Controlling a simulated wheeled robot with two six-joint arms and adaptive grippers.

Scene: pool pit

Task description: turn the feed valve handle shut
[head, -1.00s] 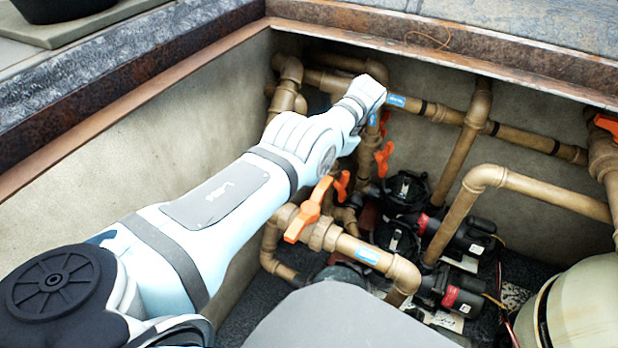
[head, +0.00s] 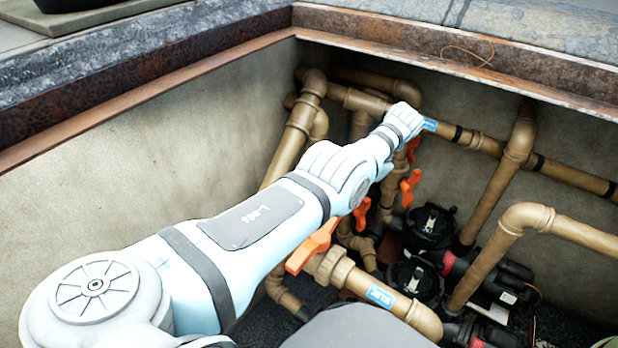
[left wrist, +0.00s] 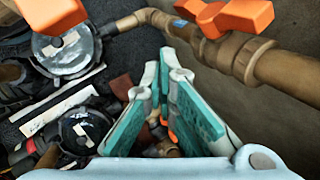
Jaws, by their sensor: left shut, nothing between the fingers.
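Several orange valve handles sit on the brown pipes; the labels are too small to read, so I cannot tell which is the feed valve. In the head view the nearest orange handle (head: 313,246) is beside my left forearm, another orange handle (head: 361,214) is just behind it, and a third orange handle (head: 411,187) is farther right. In the left wrist view a large orange handle (left wrist: 232,16) is at the top right, apart from the fingers. My left gripper (left wrist: 160,65) is shut and empty; in the head view my wrist hides its fingers. My right gripper is out of view.
Black pumps (head: 432,226) stand on the pit floor. A brown pipe (head: 570,178) runs along the back wall, and a bent pipe (head: 525,218) rises at the right. The rusty pit rim (head: 400,38) and left concrete wall (head: 150,140) bound the space.

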